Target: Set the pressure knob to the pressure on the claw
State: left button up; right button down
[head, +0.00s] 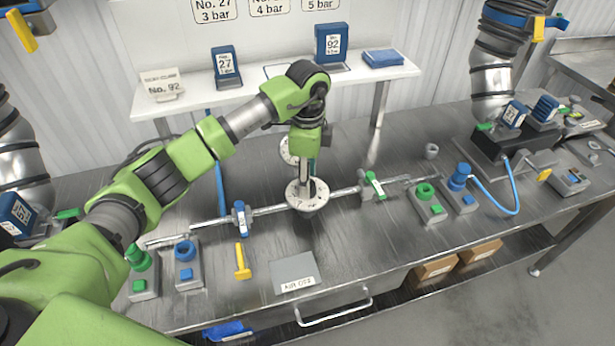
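The round gauge (307,196) sits on the pipe in the middle of the metal bench. A second round dial (291,150) shows partly behind my arm. My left gripper (311,160) points down just above the gauge; a knob there is hidden or too small to make out. The fingers are too covered to tell open from shut or whether they touch anything. A card reading No. 92 (163,86) stands on the white shelf. Blue labelled blocks read 27 (226,66) and 92 (331,45). Wall signs pair No. 27 with 3 bar (215,9); others read 4 bar (269,7) and 5 bar (320,4).
A blue-handled valve (240,218) and a green-handled valve (374,184) sit on the pipe. A yellow handle (242,261) and a grey plate (295,272) lie in front. Green (427,200) and blue (460,188) button units stand right.

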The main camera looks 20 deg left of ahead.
pick_arm(q)
jog(key=shift+f, duration=0.75)
jog(key=c, duration=1.1)
jog(key=shift+m, duration=0.3)
